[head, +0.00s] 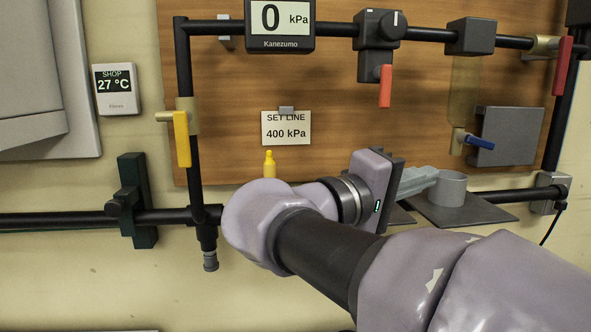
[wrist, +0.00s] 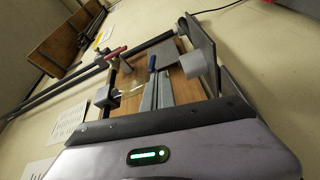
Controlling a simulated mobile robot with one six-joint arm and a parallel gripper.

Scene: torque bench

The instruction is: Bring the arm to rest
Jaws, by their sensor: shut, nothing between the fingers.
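My arm reaches across the lower part of the head view, with its purple-grey links in front of the bench. My gripper (head: 432,173) points right and toward the panel, and its pale fingers are together with nothing between them. In the wrist view the fingers (wrist: 154,88) show beyond the gripper's dark front edge. In the head view their tips are close to a grey cup (head: 447,188); I cannot tell whether they touch. The cup also shows in the wrist view (wrist: 203,68).
A wooden panel (head: 225,110) carries black pipes, a gauge reading 0 kPa (head: 280,18), and a "SET LINE 400 kPa" card (head: 286,130). Yellow (head: 182,139), red (head: 385,86) and blue (head: 480,142) handles stick out. A lower pipe (head: 75,219) runs left.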

